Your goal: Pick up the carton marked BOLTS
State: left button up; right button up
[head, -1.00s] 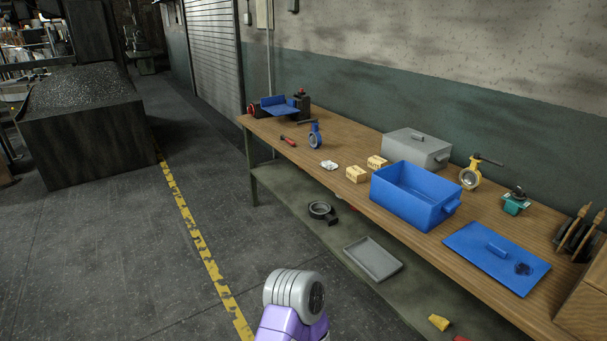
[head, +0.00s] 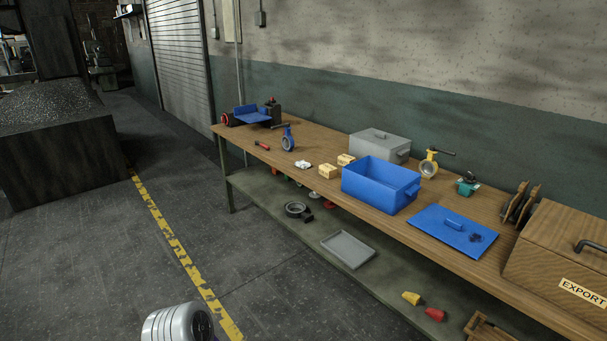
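Two small tan cartons stand on the wooden workbench (head: 470,254), left of the blue open bin. The nearer carton (head: 327,170) is in front, and the farther carton (head: 345,160) is partly hidden behind the bin's left end. Both seem to bear dark lettering, too small to read, so I cannot tell which is marked BOLTS. A grey rounded part of my own arm shows at the bottom edge. Neither of my grippers is in view.
The blue bin (head: 380,186), its blue lid (head: 440,222) and a grey box (head: 372,143) crowd the bench middle. A wooden EXPORT box (head: 545,255) stands at right. A lower shelf holds a grey tray (head: 348,251). The floor left of the bench is clear.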

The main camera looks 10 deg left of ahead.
aim_at(329, 172)
jog(key=u, duration=0.3)
jog(key=i, duration=1)
jog(key=u, duration=0.7)
jog(key=i, duration=1.75)
jog(key=z, duration=0.55)
